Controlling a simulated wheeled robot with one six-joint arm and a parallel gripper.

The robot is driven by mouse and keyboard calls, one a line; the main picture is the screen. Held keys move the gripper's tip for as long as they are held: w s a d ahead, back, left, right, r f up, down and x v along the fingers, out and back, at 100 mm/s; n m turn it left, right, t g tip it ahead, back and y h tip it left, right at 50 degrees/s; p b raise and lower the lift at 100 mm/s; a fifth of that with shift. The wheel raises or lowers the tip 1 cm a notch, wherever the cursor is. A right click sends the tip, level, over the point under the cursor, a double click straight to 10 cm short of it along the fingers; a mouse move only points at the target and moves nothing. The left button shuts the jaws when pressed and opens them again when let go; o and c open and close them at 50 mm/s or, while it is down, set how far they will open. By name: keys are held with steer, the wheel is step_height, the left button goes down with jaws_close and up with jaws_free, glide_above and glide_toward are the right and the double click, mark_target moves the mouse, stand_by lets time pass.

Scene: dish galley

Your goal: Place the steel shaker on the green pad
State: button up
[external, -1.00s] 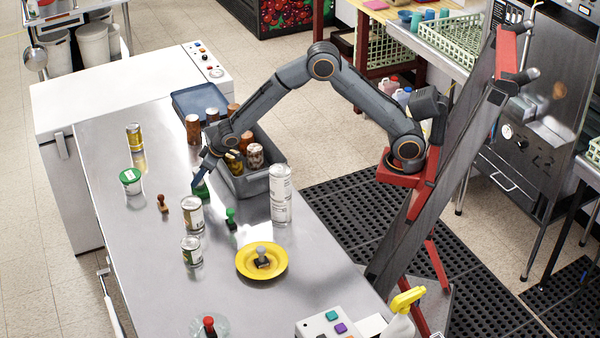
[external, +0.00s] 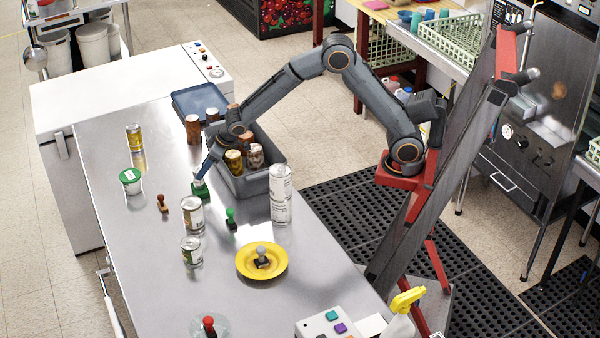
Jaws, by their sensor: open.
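The green pad (external: 199,192) lies on the steel counter, left of the grey bin. A small pale, metallic-looking object, which appears to be the steel shaker (external: 198,180), shows upright on or just over the pad. It is small and partly hidden by my gripper, so its contact with the pad is hard to make out. My gripper (external: 203,174), with blue fingers, is open and reaches down at this object from above and to the right.
The grey bin (external: 252,184) with several jars stands close to my gripper. Cans (external: 192,214) stand in front of the pad, with a green-handled stamp (external: 231,219) nearby. A yellow plate (external: 248,272) holds a grey-handled stamp (external: 262,257).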

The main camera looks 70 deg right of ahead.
steer(key=b+v, duration=0.1)
steer(key=v, duration=0.5)
steer(key=shift+r, duration=0.2)
steer(key=shift+s, duration=0.1)
steer(key=s+d+f+m+g+h+p, duration=0.1)
steer(key=s+d+f+m+g+p, duration=0.2)
steer(key=s+d, duration=1.9)
steer(key=s+a+f+n+g+b, duration=0.1)
steer(key=s+a+f+g+b, duration=0.1)
steer(key=s+f, duration=0.6)
steer(key=shift+s+a+g+b, duration=0.35)
steer(key=shift+s+b, duration=0.3)
steer(key=shift+s, duration=0.4)
steer(key=shift+d+f, duration=0.1)
